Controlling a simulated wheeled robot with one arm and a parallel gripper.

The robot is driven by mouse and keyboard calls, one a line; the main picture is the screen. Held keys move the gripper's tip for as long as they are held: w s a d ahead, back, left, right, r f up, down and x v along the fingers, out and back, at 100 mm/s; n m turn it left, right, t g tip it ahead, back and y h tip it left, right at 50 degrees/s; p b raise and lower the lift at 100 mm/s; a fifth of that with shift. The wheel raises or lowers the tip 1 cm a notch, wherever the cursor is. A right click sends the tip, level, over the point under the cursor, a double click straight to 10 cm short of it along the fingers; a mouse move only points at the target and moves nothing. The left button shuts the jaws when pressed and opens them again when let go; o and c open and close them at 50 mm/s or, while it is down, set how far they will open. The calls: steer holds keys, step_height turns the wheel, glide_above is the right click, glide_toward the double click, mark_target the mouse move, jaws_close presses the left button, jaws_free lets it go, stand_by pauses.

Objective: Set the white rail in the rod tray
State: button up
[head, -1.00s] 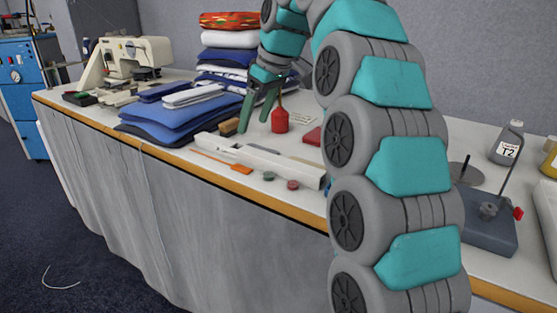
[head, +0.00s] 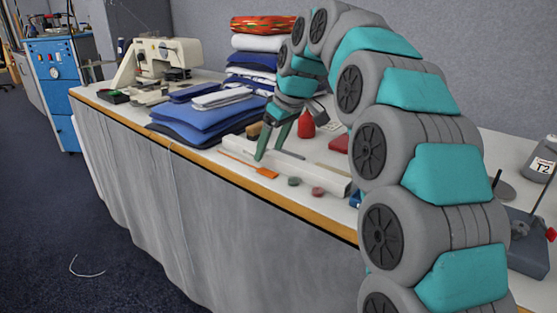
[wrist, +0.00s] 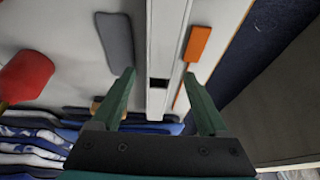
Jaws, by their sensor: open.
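The white rail (head: 318,178) is a long white bar lying along the front part of the table. In the wrist view the rail (wrist: 166,35) runs from the top edge down between my fingers, with a small dark slot in it. My gripper (head: 270,151) is open, low at the rail's left part. In the wrist view the fingertips of my gripper (wrist: 160,76) stand on either side of the rail, with gaps showing. I cannot pick out the rod tray for certain.
An orange-handled tool (wrist: 198,43) lies close along the rail's front side. A grey flat piece (wrist: 116,40) lies behind it. A red bottle (head: 306,126), folded blue cloths (head: 205,120) and a sewing machine (head: 165,55) stand further back. Two small round pieces (head: 318,192) lie in front.

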steer(key=shift+a+f, duration=0.1)
steer(key=shift+f, duration=0.15)
jaws_close()
stand_by(0.5)
